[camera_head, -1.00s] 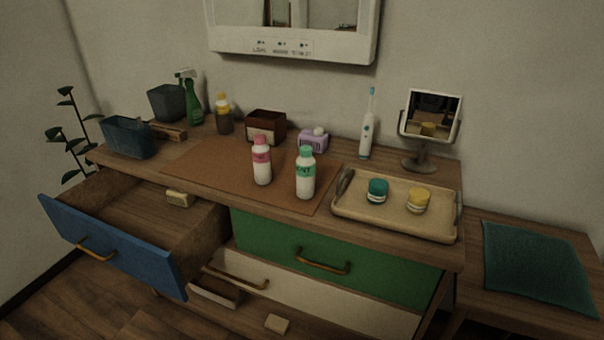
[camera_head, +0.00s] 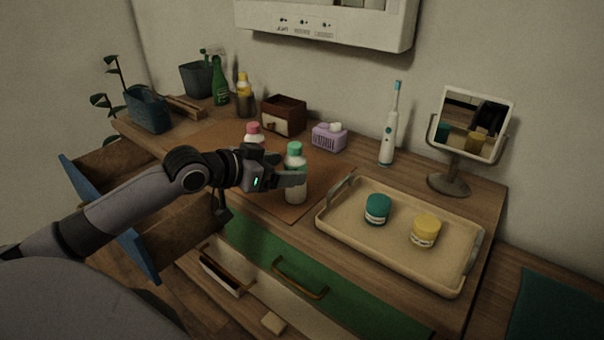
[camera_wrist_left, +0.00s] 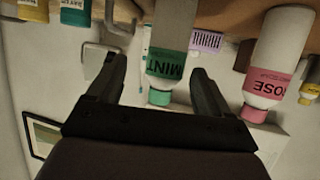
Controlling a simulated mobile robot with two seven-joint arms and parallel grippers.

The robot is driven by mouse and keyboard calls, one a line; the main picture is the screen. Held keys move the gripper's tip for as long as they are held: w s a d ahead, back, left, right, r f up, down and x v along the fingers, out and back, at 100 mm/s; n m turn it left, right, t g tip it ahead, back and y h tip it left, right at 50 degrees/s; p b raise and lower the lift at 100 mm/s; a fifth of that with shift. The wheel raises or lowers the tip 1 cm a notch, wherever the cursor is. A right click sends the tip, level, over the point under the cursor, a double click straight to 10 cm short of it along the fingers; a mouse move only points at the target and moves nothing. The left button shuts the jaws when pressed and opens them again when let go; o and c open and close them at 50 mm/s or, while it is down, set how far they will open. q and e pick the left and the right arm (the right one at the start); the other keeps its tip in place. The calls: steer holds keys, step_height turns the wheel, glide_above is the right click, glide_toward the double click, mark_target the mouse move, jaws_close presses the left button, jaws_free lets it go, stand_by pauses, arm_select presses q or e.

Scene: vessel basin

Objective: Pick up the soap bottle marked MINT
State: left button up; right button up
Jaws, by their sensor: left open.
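The soap bottle marked MINT (camera_head: 295,160), white with a green cap and label, stands upright on the brown mat (camera_head: 325,173). In the left wrist view, which is upside down, the MINT bottle (camera_wrist_left: 167,62) shows between my two spread fingers. My left gripper (camera_head: 290,179) is open, and one finger crosses in front of the bottle in the head view. I cannot tell whether the fingers touch it. The pink-capped bottle (camera_head: 254,130) is mostly hidden behind my gripper; in the wrist view the bottle marked ROSE (camera_wrist_left: 277,62) stands outside the fingers. My right gripper is not in view.
A tray (camera_head: 343,228) with a teal jar (camera_head: 377,209) and a yellow jar (camera_head: 425,231) lies to the right. Behind are a purple holder (camera_head: 329,138), a brown box (camera_head: 284,116) and an electric toothbrush (camera_head: 389,135). The blue drawer (camera_head: 140,255) stands open below my arm.

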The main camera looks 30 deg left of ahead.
mark_target(301, 166)
arm_select(q)
steer(key=shift+w+d+f, duration=0.1)
steer(key=shift+w+f, duration=0.1)
steer(key=shift+w, duration=0.2)
steer(key=x, duration=0.4)
steer(key=shift+w+a+f, duration=0.25)
steer(key=shift+a, duration=0.1)
steer(key=shift+w+d+f, duration=0.2)
steer(key=shift+w, duration=0.25)
steer(key=c, duration=1.2)
steer(key=shift+r, duration=0.15)
